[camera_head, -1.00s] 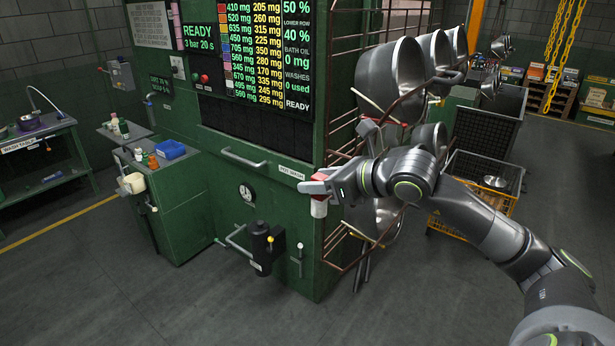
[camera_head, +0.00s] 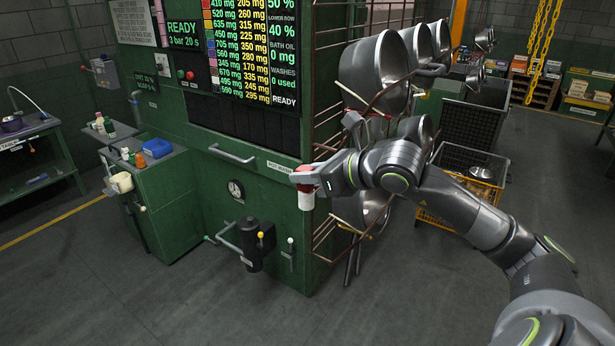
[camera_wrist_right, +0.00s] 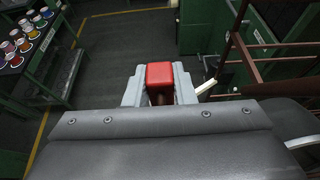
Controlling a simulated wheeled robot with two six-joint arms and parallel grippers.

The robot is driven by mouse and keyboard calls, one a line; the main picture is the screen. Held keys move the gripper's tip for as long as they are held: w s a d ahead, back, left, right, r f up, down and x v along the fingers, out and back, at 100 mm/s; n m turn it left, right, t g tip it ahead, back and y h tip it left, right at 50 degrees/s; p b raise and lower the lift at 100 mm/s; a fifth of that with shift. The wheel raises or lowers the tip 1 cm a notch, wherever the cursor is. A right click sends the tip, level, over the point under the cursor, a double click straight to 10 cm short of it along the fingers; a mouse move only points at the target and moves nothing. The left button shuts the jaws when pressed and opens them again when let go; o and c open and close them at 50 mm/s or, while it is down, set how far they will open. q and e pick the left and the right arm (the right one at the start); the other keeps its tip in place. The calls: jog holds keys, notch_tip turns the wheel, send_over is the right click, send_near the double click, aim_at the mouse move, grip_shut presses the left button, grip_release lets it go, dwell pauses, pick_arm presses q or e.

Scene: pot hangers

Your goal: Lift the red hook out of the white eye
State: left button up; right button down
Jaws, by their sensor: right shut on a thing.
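My right gripper (camera_head: 304,180) is beside the rusty rack at the corner of the green machine. In the wrist view it is shut on a red block (camera_wrist_right: 160,75), the red hook's visible part. A dark brown piece shows just under the red block. In the head view the red part (camera_head: 302,169) is at my fingertips, and a white piece (camera_head: 306,201) shows directly below. I cannot tell whether that white piece is the white eye, or whether the hook touches the eye. My left gripper is out of view.
The rusty bar rack (camera_head: 327,40) carries several steel pots (camera_head: 375,75) close to my right arm. The green machine (camera_head: 200,150) is left of my gripper. A yellow-framed cart (camera_head: 465,172) stands behind my arm. The floor in front (camera_head: 180,300) is clear.

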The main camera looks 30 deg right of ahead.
jog(key=shift+r, duration=0.35)
jog(key=shift+r+b, duration=2.35)
jog(key=shift+r, duration=6.05)
jog(key=s+d+b, duration=0.3)
jog(key=s+b, duration=0.5)
jog(key=s, duration=0.1)
jog(key=shift+s+d+r+b, duration=0.2)
jog(key=shift+d+b, duration=0.1)
jog(key=shift+d, duration=0.1)
jog(key=shift+w, duration=0.15)
